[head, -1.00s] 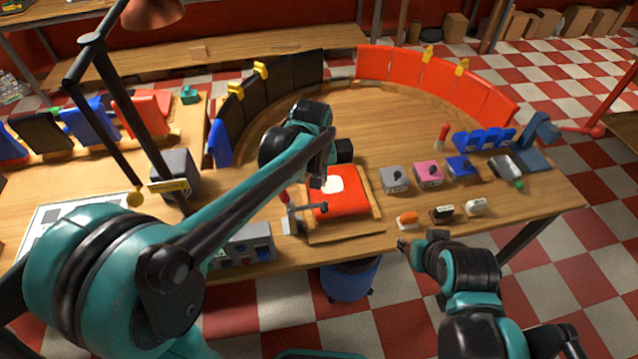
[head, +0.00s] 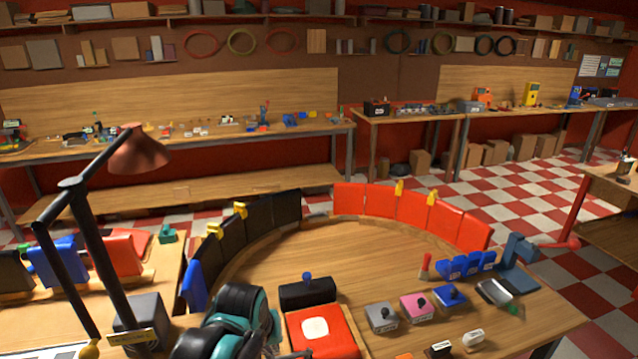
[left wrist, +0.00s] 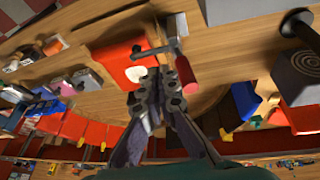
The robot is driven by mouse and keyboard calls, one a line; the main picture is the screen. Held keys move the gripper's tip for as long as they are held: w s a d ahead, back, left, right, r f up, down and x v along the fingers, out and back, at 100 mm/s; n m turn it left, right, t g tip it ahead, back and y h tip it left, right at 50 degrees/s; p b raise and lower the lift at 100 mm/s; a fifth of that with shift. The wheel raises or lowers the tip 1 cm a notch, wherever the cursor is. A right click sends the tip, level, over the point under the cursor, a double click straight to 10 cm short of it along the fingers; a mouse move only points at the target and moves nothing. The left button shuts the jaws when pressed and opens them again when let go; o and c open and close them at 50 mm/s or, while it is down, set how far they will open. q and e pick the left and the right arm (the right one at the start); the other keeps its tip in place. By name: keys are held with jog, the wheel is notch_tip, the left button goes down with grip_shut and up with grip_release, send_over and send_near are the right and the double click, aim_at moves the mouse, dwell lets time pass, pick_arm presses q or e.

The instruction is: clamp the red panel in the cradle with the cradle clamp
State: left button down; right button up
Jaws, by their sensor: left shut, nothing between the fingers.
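The red panel (head: 326,338) with a white patch lies in the wooden cradle at the bottom of the head view. The panel also shows in the left wrist view (left wrist: 113,62). In that view the cradle clamp (left wrist: 184,72) has a red handle beside the panel, and its grey bar reaches over the panel's edge. I cannot tell whether the bar presses on it. My left gripper (left wrist: 165,80) is shut and empty, its fingertips close to the red handle; contact is unclear. In the head view my left arm hides most of the clamp. My right gripper is out of view.
A black block with a blue knob (head: 306,291) stands behind the cradle. Grey (head: 381,317), pink (head: 416,306) and blue (head: 451,296) switch boxes are to its right. A desk lamp (head: 138,150) rises at left. Curved black and red panels ring the back; the table middle is clear.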

pick_arm(q)
jog(key=s+a+f+m+t+b, duration=0.2)
jog(key=s+a+f, duration=0.5)
jog(key=s, duration=0.4)
jog(key=t+b, duration=0.1)
jog(key=b, duration=0.1)
jog(key=shift+s+f+y+b, duration=0.3)
jog(key=shift+s+b, duration=0.05)
jog(key=shift+b, duration=0.05)
jog(key=shift+a, duration=0.1)
